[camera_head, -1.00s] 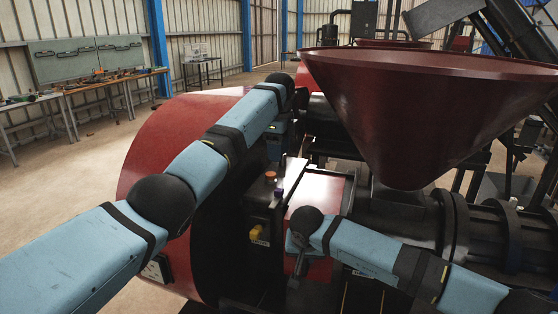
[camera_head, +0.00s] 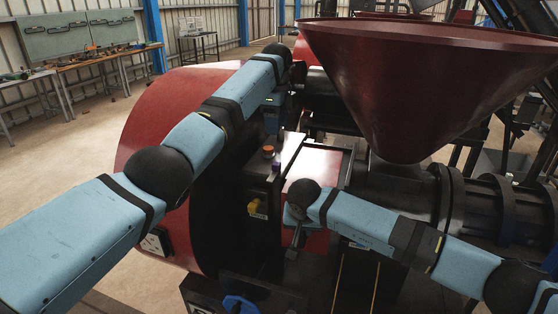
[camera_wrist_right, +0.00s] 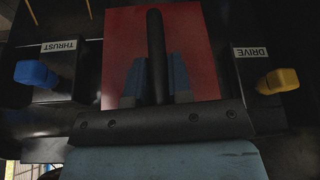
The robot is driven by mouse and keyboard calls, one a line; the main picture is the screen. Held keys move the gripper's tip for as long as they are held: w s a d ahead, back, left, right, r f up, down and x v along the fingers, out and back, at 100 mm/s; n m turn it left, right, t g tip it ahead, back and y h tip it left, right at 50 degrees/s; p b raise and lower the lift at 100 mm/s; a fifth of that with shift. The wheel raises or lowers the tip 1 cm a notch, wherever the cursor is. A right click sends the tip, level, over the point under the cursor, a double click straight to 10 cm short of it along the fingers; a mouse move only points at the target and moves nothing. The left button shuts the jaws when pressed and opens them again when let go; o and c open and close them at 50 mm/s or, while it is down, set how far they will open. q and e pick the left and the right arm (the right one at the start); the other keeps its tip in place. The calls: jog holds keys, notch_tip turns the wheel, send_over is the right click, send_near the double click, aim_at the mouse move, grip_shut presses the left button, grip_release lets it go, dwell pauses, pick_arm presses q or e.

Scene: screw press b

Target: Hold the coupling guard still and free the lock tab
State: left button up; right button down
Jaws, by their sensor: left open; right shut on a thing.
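A red panel, which looks like the coupling guard (camera_head: 318,242), sits low in the middle of the machine. It fills the middle of the right wrist view (camera_wrist_right: 120,45) and bears a dark bar handle (camera_wrist_right: 156,45). My right gripper (camera_head: 294,243) is shut on this handle; its fingers (camera_wrist_right: 156,78) lie on both sides of it. A yellow tab (camera_wrist_right: 277,81) stands by the DRIVE label, right of the panel; the head view shows it too (camera_head: 254,207). A blue tab (camera_wrist_right: 35,73) stands by the THRUST label, left of the panel. My left gripper (camera_head: 272,120) is open, above and behind the yellow tab; its fingertips are hard to see.
A large red hopper (camera_head: 430,80) overhangs the right side. A rounded red housing (camera_head: 150,130) stands under my left arm. An orange button (camera_head: 268,149) sits on the box top. Workbenches (camera_head: 90,60) stand far off at the left, with open floor before them.

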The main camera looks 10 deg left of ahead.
jog(key=c, duration=1)
grip_release()
jog(key=shift+o, duration=0.2)
